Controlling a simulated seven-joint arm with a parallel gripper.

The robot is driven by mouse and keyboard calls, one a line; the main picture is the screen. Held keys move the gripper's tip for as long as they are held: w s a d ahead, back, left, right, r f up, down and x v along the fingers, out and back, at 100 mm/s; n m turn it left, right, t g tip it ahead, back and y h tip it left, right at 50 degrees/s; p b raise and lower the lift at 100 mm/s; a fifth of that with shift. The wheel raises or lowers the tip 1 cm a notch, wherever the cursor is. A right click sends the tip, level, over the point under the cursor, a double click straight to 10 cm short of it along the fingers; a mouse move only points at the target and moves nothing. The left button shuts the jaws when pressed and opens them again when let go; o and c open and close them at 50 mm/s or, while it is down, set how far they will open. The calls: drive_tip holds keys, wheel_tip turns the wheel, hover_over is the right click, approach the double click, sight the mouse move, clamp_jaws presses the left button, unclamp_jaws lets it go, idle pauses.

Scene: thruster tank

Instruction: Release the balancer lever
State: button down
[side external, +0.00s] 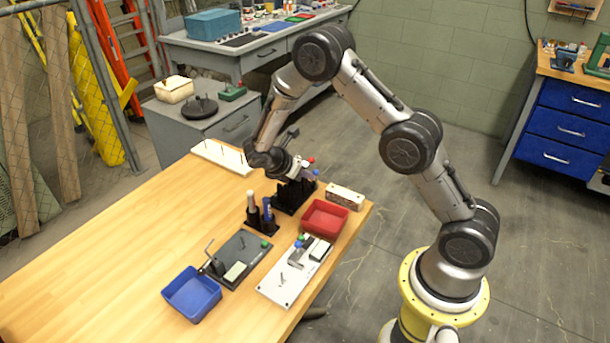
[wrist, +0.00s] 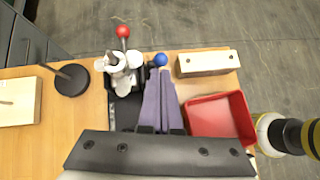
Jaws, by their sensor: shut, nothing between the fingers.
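A black unit (side external: 288,200) stands on the wooden table under my gripper. In the wrist view, a lever with a red ball knob (wrist: 123,31) rises from a silver and white mechanism (wrist: 120,72) on the unit. A blue ball knob (wrist: 160,59) shows just beyond my fingertips. The red knob (side external: 311,160) and blue knob (side external: 315,172) also show in the side view. I cannot tell which lever is the balancer lever. My gripper (wrist: 159,74) is shut and empty, its fingertips close to the blue knob; contact is unclear.
A red bin (wrist: 245,112) and a wooden block (wrist: 207,63) lie right of the unit. A black round base with a rod (wrist: 72,80) and a pegged pale board (side external: 222,157) are on the left. Tool holder (side external: 262,224), lever plates and blue bin (side external: 192,306) stand nearer the front.

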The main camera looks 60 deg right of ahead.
drive_tip(key=shift+d+r, duration=0.1)
drive_tip(key=shift+d+r+y, duration=0.25)
drive_tip(key=shift+d+y, duration=0.15)
drive_tip(key=shift+y, duration=0.2)
drive_tip(key=shift+d+r, duration=0.2)
drive_tip(key=shift+d, duration=0.25)
drive_tip(key=shift+r, duration=0.15)
